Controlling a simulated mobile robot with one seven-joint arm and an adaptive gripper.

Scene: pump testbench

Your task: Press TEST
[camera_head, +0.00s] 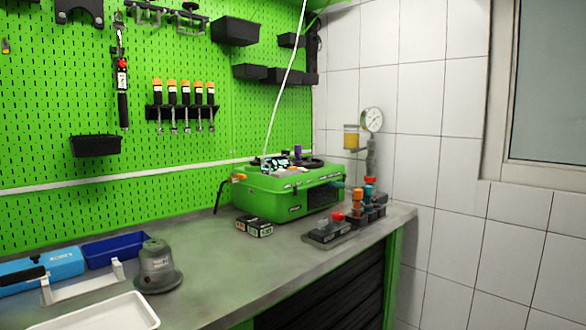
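A bright green case-like unit (290,196) stands on the grey workbench (220,262) against the green pegboard. Its top carries a small display (275,162), dark parts and an orange handle or lever (238,178) on the left. In front of it to the right lies a dark control box (326,233) with a red knob or button (338,216). No lettering reading TEST can be made out at this size. My gripper is not in the view.
A small dark box (254,226) lies before the green unit. Several valves with red and orange caps (368,206) stand at the right end. A grey bell-shaped part (158,267), blue bin (117,249) and white tray (105,314) are at left. The middle front bench is clear.

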